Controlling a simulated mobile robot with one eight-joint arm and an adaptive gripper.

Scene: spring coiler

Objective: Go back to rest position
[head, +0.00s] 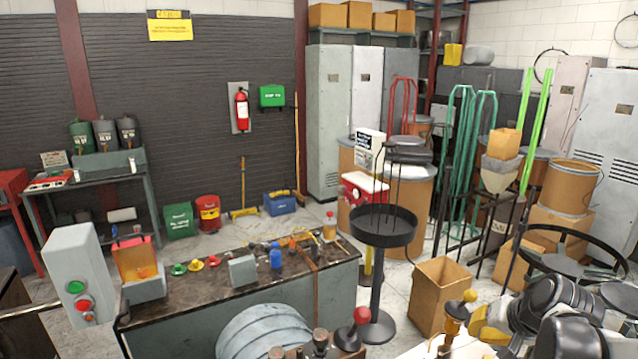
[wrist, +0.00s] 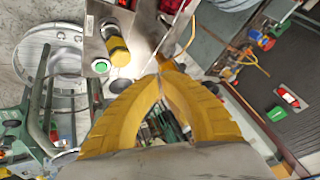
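My arm shows at the lower right of the head view, with part of my yellow gripper (head: 490,323) at its left end. In the wrist view the two yellow fingers of my gripper (wrist: 161,76) curve inward and their tips meet. I see no object held between them. A metal panel with a yellow knob (wrist: 118,51) and a green button (wrist: 101,66) lies beyond the fingertips, to their left. In the head view a yellow-topped lever (head: 454,311) stands just left of my gripper. Whether the fingers touch anything is hidden.
A dark-topped workbench (head: 215,280) with small parts and a blue bottle (head: 276,257) stands at front left. A round black tray stand (head: 385,226) and an open cardboard box (head: 440,290) stand near my arm. A grey control box (head: 75,270) stands far left. Open floor lies behind the bench.

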